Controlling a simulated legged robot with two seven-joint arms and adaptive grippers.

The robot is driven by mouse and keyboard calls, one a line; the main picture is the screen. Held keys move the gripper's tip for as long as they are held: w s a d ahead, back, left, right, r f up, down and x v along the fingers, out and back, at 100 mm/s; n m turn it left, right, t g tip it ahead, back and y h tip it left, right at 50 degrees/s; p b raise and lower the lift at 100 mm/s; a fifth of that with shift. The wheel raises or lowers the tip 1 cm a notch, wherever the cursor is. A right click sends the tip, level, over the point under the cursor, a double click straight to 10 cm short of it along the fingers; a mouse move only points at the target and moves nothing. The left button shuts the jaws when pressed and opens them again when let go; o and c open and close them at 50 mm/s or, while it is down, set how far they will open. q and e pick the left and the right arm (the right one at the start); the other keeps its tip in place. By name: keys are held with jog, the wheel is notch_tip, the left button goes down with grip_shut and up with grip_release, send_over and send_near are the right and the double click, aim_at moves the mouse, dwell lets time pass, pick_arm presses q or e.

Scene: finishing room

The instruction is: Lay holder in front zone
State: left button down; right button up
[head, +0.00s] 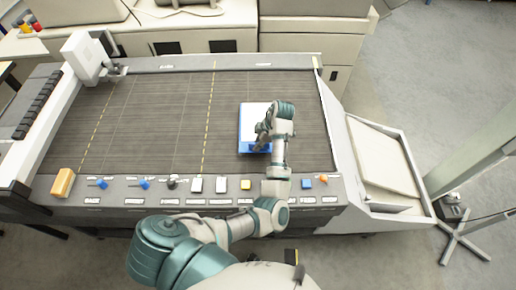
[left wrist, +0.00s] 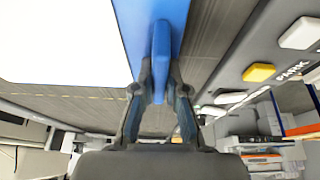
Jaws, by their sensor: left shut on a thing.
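The holder (head: 243,146) is a flat blue board with a white sheet on it, on or just above the right part of the dark grooved bed (head: 150,125). I cannot tell whether it touches the bed. My left gripper (head: 262,137) is over its near right part and partly hides it. In the left wrist view, my left gripper (left wrist: 161,82) is shut on the raised blue grip of the holder (left wrist: 128,25). Two dashed yellow lines cross the bed, and the holder is right of both. No marking clearly names the front zone. My right gripper is out of view.
A grey front panel with a yellow button (head: 246,184), white buttons and blue knobs runs along the near edge. A wooden block (head: 63,182) stands at its left end. A white rail (head: 60,110) bounds the bed's left. The bed left of the holder is clear.

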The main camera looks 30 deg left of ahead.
pick_arm(q)
notch_tip(320, 180, down, 2)
jog(key=shift+s+f, duration=0.1)
jog(key=shift+f, duration=0.45)
jog(key=shift+d+f, duration=0.1)
jog(key=shift+d, duration=0.1)
jog(key=c, duration=1.2)
grip_release()
